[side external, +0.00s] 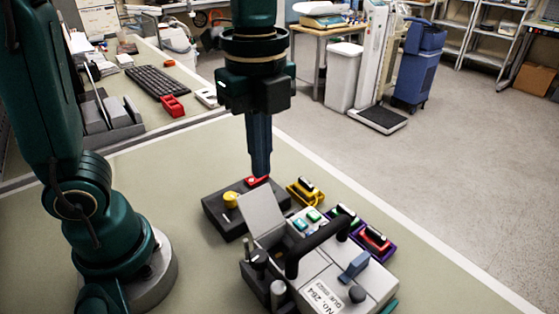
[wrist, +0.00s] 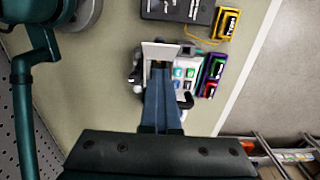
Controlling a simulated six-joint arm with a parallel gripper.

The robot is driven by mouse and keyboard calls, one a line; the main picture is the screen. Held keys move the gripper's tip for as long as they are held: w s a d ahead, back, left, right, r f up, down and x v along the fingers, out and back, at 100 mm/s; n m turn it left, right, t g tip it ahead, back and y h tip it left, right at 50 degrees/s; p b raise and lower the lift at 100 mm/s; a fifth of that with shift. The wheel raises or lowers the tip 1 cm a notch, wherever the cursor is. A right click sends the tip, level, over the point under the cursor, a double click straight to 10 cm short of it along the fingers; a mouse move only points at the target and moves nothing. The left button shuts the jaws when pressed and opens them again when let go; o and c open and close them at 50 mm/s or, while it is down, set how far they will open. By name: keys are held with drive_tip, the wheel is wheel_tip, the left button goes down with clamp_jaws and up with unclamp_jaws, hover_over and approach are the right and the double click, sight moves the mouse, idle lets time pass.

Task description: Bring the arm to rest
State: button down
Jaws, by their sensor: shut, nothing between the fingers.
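My gripper (side external: 261,172) points straight down, shut and empty, above the work table. Its fingers also show in the wrist view (wrist: 163,72). The grey infusion pump (side external: 325,270) stands on the table in front of the gripper, with a black carry handle, coloured buttons and a pale flap (side external: 263,215) standing up at its left. In the wrist view the fingers cover part of the pump, and the flap (wrist: 158,48) shows beyond them. The fingers look apart from the pump.
A dark box (side external: 228,212) with a yellow knob and a red part lies behind the pump. A yellow block (side external: 304,192) and purple-edged holders (side external: 376,248) sit beside it. A keyboard (side external: 158,83) and a red item (side external: 173,107) are at the back left.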

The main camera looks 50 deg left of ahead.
drive_tip(key=shift+r, duration=0.35)
drive_tip(key=s+a+f+n+t, duration=0.1)
drive_tip(key=s+a+n+t, duration=0.1)
drive_tip(key=n, duration=0.7)
drive_tip(key=s+a+f+n+t, duration=0.1)
drive_tip(key=s+a+n+t, duration=0.2)
drive_tip(key=n, duration=0.6)
drive_tip(key=shift+f+t, duration=0.3)
drive_tip(key=shift+f, duration=0.1)
